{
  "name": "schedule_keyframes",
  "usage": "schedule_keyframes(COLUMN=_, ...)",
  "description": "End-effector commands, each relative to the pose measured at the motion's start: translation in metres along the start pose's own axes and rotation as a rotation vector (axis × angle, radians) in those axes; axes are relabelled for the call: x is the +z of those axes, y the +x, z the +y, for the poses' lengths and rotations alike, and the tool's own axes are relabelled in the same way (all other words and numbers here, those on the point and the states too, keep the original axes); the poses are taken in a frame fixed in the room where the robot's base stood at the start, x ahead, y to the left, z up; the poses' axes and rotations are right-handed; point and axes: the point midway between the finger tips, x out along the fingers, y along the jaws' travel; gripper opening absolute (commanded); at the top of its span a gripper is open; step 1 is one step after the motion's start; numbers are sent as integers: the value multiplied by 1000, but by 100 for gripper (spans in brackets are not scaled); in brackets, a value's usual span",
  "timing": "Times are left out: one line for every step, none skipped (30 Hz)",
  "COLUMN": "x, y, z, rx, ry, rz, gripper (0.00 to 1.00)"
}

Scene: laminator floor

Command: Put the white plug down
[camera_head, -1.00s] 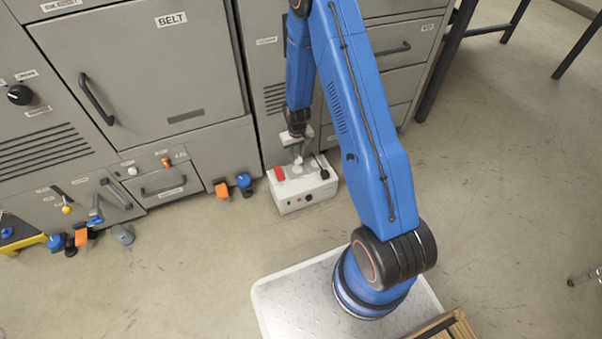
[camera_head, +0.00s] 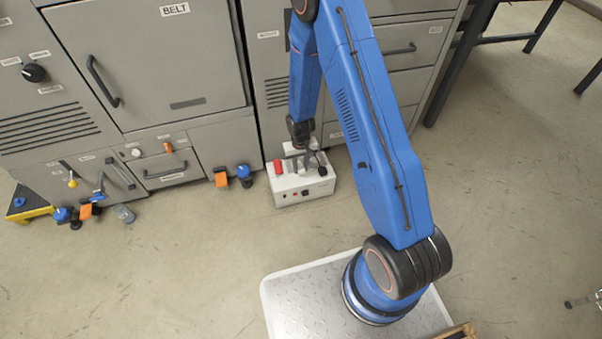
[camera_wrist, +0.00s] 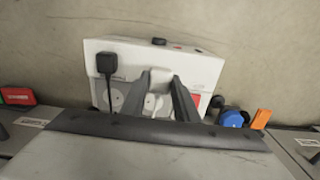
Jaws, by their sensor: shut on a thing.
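The white plug (camera_wrist: 158,77) is between the two grey fingertips of my gripper (camera_wrist: 160,82) in the wrist view. The gripper is shut on it. A white cord shows below the plug between the fingers. Behind them is a white socket box (camera_wrist: 125,60) with round outlets. I cannot tell whether the plug touches the box. In the head view my gripper (camera_head: 301,158) is right over the top of the socket box (camera_head: 289,190), between its red switch (camera_head: 278,167) and black plug (camera_head: 322,170). The white plug is hard to make out there.
The box stands on the floor against grey cabinets (camera_head: 150,60). Orange and blue pieces (camera_head: 243,173) lie left of it by the cabinet foot. More small items (camera_head: 85,210) lie farther left. Open floor (camera_head: 180,270) lies in front. A dark-legged table (camera_head: 460,65) stands at right.

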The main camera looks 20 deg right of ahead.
Motion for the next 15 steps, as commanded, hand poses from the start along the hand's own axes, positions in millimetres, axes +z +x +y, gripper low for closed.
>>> schedule_keyframes(x=0, y=2, z=0, rx=0, ry=0, rz=0, gripper=0)
schedule_keyframes(x=0, y=4, z=0, rx=0, ry=0, rz=-1, gripper=0)
schedule_keyframes(x=0, y=7, z=0, rx=0, ry=0, rz=-1, gripper=0)
schedule_keyframes(x=1, y=10, z=0, rx=0, ry=0, rz=-2, gripper=0)
schedule_keyframes(x=1, y=13, z=0, rx=0, ry=0, rz=-3, gripper=0)
schedule_keyframes(x=1, y=18, z=0, rx=0, ry=0, rz=-3, gripper=0)
schedule_keyframes(x=1, y=22, z=0, rx=0, ry=0, rz=-2, gripper=0)
schedule_keyframes(x=0, y=26, z=0, rx=0, ry=0, rz=-2, gripper=0)
schedule_keyframes(x=1, y=31, z=0, rx=0, ry=0, rz=-3, gripper=0)
schedule_keyframes(x=0, y=35, z=0, rx=0, ry=0, rz=-2, gripper=0)
schedule_keyframes(x=0, y=37, z=0, rx=0, ry=0, rz=-2, gripper=0)
schedule_keyframes(x=0, y=40, z=0, rx=0, ry=0, rz=-1, gripper=0)
schedule_keyframes(x=0, y=42, z=0, rx=0, ry=0, rz=-1, gripper=0)
schedule_keyframes(x=0, y=42, z=0, rx=0, ry=0, rz=0, gripper=0)
schedule_keyframes(x=0, y=42, z=0, rx=0, ry=0, rz=0, gripper=0)
